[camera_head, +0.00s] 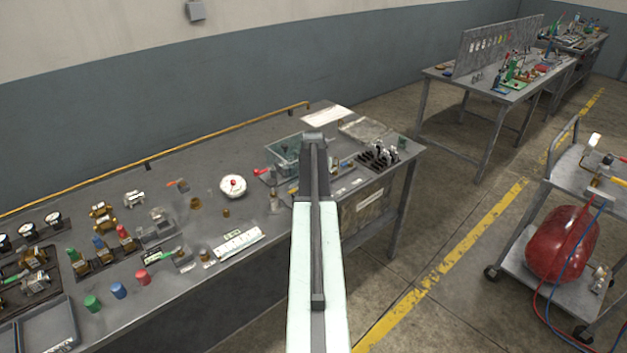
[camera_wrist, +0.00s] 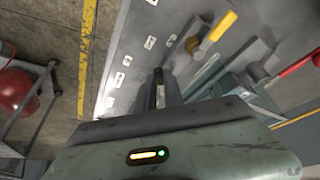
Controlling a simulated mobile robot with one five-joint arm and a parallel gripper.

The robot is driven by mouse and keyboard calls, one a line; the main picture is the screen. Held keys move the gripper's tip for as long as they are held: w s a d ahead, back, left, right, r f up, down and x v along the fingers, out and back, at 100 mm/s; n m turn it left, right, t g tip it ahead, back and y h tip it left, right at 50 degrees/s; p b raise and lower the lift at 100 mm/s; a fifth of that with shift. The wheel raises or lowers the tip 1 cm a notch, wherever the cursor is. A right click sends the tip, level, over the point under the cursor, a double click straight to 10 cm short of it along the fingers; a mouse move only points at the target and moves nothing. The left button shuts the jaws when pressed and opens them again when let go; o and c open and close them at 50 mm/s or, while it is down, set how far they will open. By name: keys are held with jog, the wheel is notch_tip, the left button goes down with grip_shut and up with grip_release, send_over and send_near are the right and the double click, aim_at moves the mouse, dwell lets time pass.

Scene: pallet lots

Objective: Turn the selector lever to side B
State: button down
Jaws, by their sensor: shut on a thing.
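My gripper (camera_wrist: 165,92) reaches down to the grey table in the wrist view. Its dark fingers are shut on a narrow piece, of which only a pale sliver shows between them. It appears to be the selector lever (camera_wrist: 160,97), but its shape and the side it points to are hidden. Small white labels with dark marks (camera_wrist: 118,80) lie on the grey surface left of the fingers. In the head view my arm covers the spot, so the fingers and lever cannot be made out there.
A yellow-handled valve (camera_wrist: 222,25) stands right of the fingers in the wrist view, with a red handle (camera_wrist: 298,65) farther right. A cart (camera_head: 555,268) stands right.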

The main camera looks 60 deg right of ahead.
jog(key=n, duration=0.1)
jog(key=s+d+n+t+y, duration=0.1)
jog(key=n, duration=0.1)
jog(key=s+n, duration=0.1)
jog(key=n, duration=0.1)
jog(key=shift+d+t, duration=0.35)
jog(key=shift+t, duration=0.05)
jog(key=shift+s+d+n+t+y, duration=0.15)
jog(key=shift+d+n+y, duration=0.15)
jog(key=shift+n, duration=0.45)
jog(key=shift+s+d+n+t+y, duration=0.15)
jog(key=shift+n+y, duration=0.15)
jog(key=shift+n, duration=0.5)
jog(key=shift+s+d+n+t+y, duration=0.1)
jog(key=shift+d+n+y, duration=0.2)
jog(key=shift+n, duration=0.45)
jog(key=c, duration=1.5)
grip_release()
jog(key=shift+o, duration=0.2)
jog(key=d+p+v, duration=0.1)
jog(key=p+v, duration=0.6)
jog(key=shift+a+r, duration=0.4)
jog(key=shift+a, duration=0.15)
jog(key=shift+s, duration=0.1)
